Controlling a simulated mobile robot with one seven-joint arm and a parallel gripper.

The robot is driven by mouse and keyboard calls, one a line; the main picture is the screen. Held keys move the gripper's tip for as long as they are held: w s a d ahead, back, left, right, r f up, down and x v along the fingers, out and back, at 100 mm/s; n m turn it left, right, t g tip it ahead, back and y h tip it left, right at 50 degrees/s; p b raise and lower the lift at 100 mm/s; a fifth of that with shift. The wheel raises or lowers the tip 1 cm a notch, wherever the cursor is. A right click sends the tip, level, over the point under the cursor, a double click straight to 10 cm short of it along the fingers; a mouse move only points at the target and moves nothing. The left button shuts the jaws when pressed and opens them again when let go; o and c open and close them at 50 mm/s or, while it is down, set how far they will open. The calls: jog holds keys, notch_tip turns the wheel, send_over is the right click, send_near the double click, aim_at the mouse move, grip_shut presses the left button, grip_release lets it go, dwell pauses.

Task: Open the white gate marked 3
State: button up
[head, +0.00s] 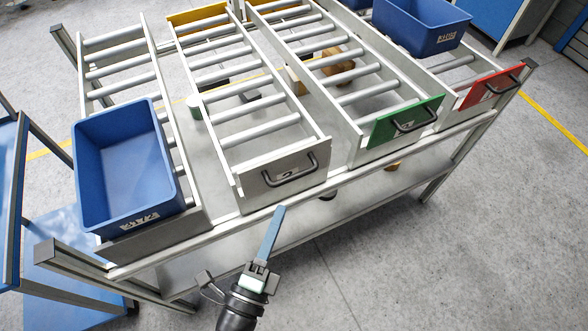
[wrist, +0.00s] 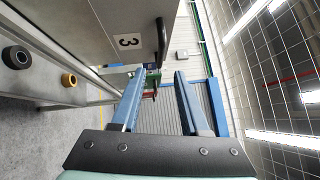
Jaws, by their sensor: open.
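The white gate (head: 255,186) closes the near end of the second roller lane from the left. It has a dark bar handle (head: 292,172) and a small label. In the wrist view the gate (wrist: 90,22) fills the upper left, its label reads 3, and its handle (wrist: 161,40) lies at its right edge. My gripper (head: 279,212) is in front of and below the gate. In the wrist view my gripper (wrist: 157,80) has its two blue fingers apart with nothing between them. The handle appears just beyond the fingertips; I cannot tell any contact.
A blue bin (head: 125,170) sits on the left lane, another (head: 420,25) on the far right lane. A green gate (head: 382,130) and a red gate (head: 478,94) stand to the right. The lane behind the white gate holds no bin. The floor at lower right is clear.

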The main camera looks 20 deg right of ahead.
aim_at(294, 175)
jog(key=p+x, duration=0.1)
jog(key=x, duration=0.8)
jog(key=shift+w+d+r, duration=0.1)
jog(key=shift+w+d, duration=0.05)
jog(key=shift+w, duration=0.15)
jog(key=shift+c, duration=0.3)
grip_shut()
dwell(0.6)
